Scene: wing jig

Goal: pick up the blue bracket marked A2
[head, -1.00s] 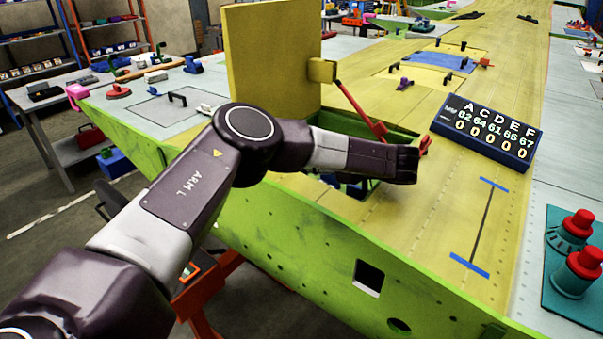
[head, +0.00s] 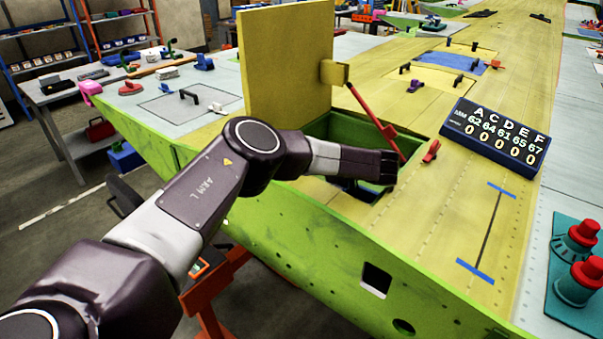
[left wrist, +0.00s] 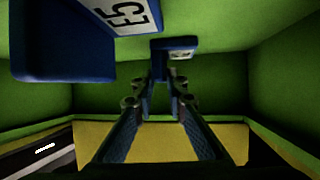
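In the left wrist view, a blue bracket (left wrist: 62,58) with a white label that seems to read E5 hangs large at the upper left. A smaller blue bracket (left wrist: 176,43) with a white label, too small to read, is at the top centre, just beyond my left fingertips. I cannot tell which bracket is A2. My right gripper is not in view.
A yellow hatch panel (head: 285,65) stands up behind the bay, with a red strut (head: 375,120) beside it. A red clip (head: 431,151) and a dark number board (head: 497,135) lie right of the bay. Green bay walls (left wrist: 40,105) enclose my left fingers.

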